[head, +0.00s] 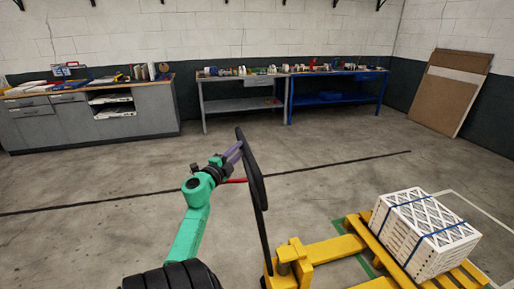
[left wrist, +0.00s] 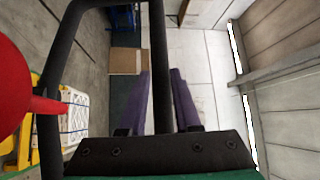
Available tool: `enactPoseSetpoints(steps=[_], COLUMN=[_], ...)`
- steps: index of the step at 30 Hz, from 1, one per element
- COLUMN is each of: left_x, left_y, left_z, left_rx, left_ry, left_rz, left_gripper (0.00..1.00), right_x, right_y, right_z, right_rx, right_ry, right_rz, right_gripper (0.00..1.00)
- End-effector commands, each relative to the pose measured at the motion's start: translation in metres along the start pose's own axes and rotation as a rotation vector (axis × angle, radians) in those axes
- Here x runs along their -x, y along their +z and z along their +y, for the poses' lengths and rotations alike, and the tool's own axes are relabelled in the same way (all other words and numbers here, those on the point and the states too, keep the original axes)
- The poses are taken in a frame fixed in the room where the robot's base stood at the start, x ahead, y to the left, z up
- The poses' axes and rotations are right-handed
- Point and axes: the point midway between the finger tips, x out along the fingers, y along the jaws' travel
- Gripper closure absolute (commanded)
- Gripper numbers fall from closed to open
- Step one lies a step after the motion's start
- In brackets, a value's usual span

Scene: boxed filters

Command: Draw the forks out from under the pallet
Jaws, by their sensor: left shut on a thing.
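A yellow pallet jack (head: 291,254) stands front and centre in the head view, its black handle (head: 257,192) rising as a loop. My left gripper (head: 234,152), with purple fingers, is shut on the handle's bar near the top of the loop. In the left wrist view the black bar (left wrist: 158,50) runs between the fingers (left wrist: 162,95). A yellow fork (head: 332,249) reaches right toward the yellow slatted pallet (head: 364,232); the fork tips are hidden. The pallet carries a white boxed filter stack (head: 424,232) with blue straps. My right gripper is out of view.
A red lever (left wrist: 30,100) sits beside the handle. Green and white floor lines run near the pallet. A grey cabinet (head: 95,120), a grey bench (head: 240,104) and a blue bench (head: 335,98) line the back wall. Brown boards (head: 450,92) lean at right. The middle floor is clear.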

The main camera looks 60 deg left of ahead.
Motion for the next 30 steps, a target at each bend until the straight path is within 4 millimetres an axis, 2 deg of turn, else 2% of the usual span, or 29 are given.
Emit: enactPoseSetpoints(steps=[1, 9, 14, 25, 28, 30], left_x=[0.007, 0.031, 0.03, 0.033, 0.043, 0.056], left_y=[0.011, 0.034, 0.032, 0.032, 0.032, 0.032], left_z=[-0.011, -0.019, -0.017, -0.012, -0.01, -0.008], left_rx=[0.0, 0.001, 0.002, 0.004, 0.003, 0.003], left_ry=[-0.016, -0.02, -0.016, -0.01, -0.009, -0.007], left_rz=[-0.012, -0.009, -0.004, -0.004, -0.005, -0.005], left_gripper=[1.0, 1.0, 0.38, 0.38, 0.38, 0.38], right_x=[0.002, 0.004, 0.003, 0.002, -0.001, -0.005], right_y=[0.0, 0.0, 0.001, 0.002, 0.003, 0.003], right_z=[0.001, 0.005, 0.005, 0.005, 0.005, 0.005], right_rx=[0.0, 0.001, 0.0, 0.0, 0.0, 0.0], right_ry=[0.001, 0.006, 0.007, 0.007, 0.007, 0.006], right_rz=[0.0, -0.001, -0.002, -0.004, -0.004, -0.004], right_gripper=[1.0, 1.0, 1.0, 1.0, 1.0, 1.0])
